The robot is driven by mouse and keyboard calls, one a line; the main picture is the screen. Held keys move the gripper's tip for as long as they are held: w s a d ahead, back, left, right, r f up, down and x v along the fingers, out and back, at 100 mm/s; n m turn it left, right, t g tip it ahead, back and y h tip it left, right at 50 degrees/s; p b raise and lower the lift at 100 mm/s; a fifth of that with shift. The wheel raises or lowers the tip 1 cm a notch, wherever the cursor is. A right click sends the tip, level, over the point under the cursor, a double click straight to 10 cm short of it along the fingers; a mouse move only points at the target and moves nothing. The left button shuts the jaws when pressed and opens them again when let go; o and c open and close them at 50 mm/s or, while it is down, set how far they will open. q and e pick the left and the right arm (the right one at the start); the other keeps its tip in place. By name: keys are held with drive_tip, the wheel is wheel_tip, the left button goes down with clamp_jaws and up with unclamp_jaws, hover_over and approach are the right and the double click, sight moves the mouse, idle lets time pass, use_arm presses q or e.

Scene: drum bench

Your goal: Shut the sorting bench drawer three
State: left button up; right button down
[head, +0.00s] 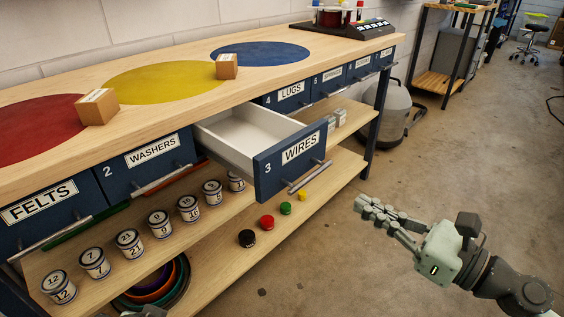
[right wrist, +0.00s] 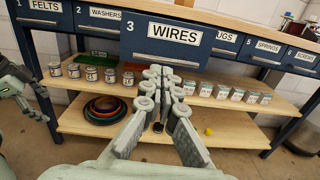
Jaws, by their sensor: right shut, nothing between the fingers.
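Drawer three (head: 264,178), blue-fronted and labelled "3 WIRES", stands pulled out of the bench; its white inside looks empty. Its bar handle (head: 308,178) runs along the front. In the right wrist view the drawer front (right wrist: 140,47) spans the upper middle. My right gripper (head: 372,208) is shut and empty, in front of the drawer and lower right of its handle, with a gap between in the head view. Its fingers (right wrist: 167,82) point at the drawer front in the right wrist view. Part of my left arm's end (right wrist: 22,85) shows at that view's left edge; its jaws are unclear.
Drawers for felts, washers (head: 145,162), lugs, springs and screws look closed. Labelled tins (head: 160,222), nested bowls (head: 158,285) and coloured pieces (head: 267,222) sit on the shelves below. Two wooden blocks (head: 98,107) are on the bench top (head: 160,118).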

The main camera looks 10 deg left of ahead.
drive_tip(key=p, duration=0.4)
approach(289, 166)
drive_tip(key=shift+n+g, duration=0.3)
drive_tip(key=shift+n, duration=0.1)
drive_tip(key=x, duration=0.5)
drive_tip(key=shift+w+a+r, duration=0.15)
drive_tip(key=shift+r, duration=0.05)
use_arm(q)
wheel_tip(289, 166, down, 11)
drive_tip(key=s+g, duration=0.1)
drive_tip(key=shift+s+f+h, duration=0.15)
drive_tip(key=shift+h, duration=0.15)
use_arm(e)
drive_tip(key=shift+x, duration=0.75)
use_arm(q)
drive_tip(key=shift+a, duration=0.1)
use_arm(e)
drive_tip(key=shift+f, duration=0.1)
use_arm(q)
drive_tip(key=shift+a, duration=0.1)
use_arm(e)
drive_tip(key=shift+w, duration=0.1)
